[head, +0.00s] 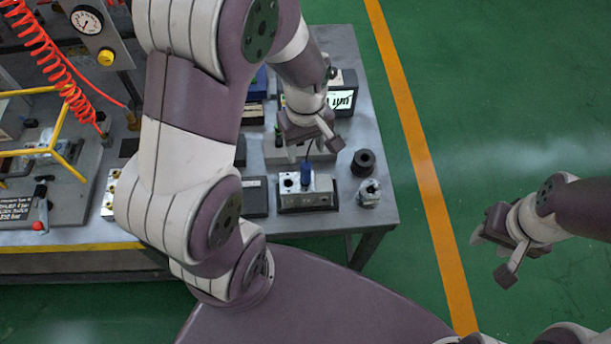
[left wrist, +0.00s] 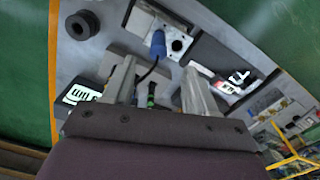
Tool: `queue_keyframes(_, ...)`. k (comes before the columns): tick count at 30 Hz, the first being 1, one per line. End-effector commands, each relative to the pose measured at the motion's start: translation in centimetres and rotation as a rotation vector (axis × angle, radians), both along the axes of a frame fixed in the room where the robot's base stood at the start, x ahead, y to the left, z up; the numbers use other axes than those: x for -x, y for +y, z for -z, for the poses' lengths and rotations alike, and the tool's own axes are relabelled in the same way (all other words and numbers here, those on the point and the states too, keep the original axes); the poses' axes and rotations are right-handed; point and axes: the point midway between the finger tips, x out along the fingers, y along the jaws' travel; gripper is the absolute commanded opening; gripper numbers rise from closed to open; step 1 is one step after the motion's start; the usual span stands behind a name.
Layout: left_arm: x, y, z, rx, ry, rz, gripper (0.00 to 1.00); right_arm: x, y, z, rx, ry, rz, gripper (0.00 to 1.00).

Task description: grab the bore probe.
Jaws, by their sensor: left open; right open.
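The bore probe (head: 306,172), with a blue body and a black cable, stands in the top of a metal valve block (head: 320,191) on the grey bench. In the left wrist view the blue probe (left wrist: 158,43) is just beyond my fingertips, and its cable runs back between the fingers. My left gripper (head: 313,148) is open and empty, on the far side of the probe and apart from it. It also shows in the left wrist view (left wrist: 158,72). My right gripper (head: 492,258) is open over the green floor, away from the bench.
A black ring (head: 363,162) and a metal fitting (head: 369,193) stand right of the block. A lit display unit (head: 342,97) is behind. A dark flat box (head: 254,197) lies left of the block. A green-and-black item (left wrist: 151,95) shows between the fingers.

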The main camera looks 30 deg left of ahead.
Motion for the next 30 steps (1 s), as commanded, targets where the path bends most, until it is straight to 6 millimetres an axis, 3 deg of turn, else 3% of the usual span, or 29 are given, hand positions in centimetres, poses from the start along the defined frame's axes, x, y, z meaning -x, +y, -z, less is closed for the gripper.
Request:
queue_keyframes(3,0.1,0.0,2.7,0.000,0.006,0.002,0.57,0.0,0.0,-0.1,0.000,0.000,0.000,0.43)
queue_keyframes(10,0.1,0.2,5.7,0.000,0.004,0.003,0.57,0.0,0.0,-0.6,0.000,0.000,0.000,0.43)
queue_keyframes(15,0.2,0.6,8.9,0.000,0.003,0.003,0.57,0.0,0.0,-1.0,0.000,0.000,0.000,0.43)
queue_keyframes(24,0.0,0.6,9.9,0.000,-0.001,0.004,0.57,0.0,0.0,-1.0,0.000,0.000,0.000,0.43)
queue_keyframes(29,0.0,0.6,9.8,0.000,-0.001,0.004,0.05,0.0,0.0,-1.0,0.000,0.000,0.000,0.43)
queue_keyframes(30,0.0,0.6,9.8,0.000,-0.001,0.004,0.00,0.0,0.0,-1.0,0.000,0.000,0.000,0.43)
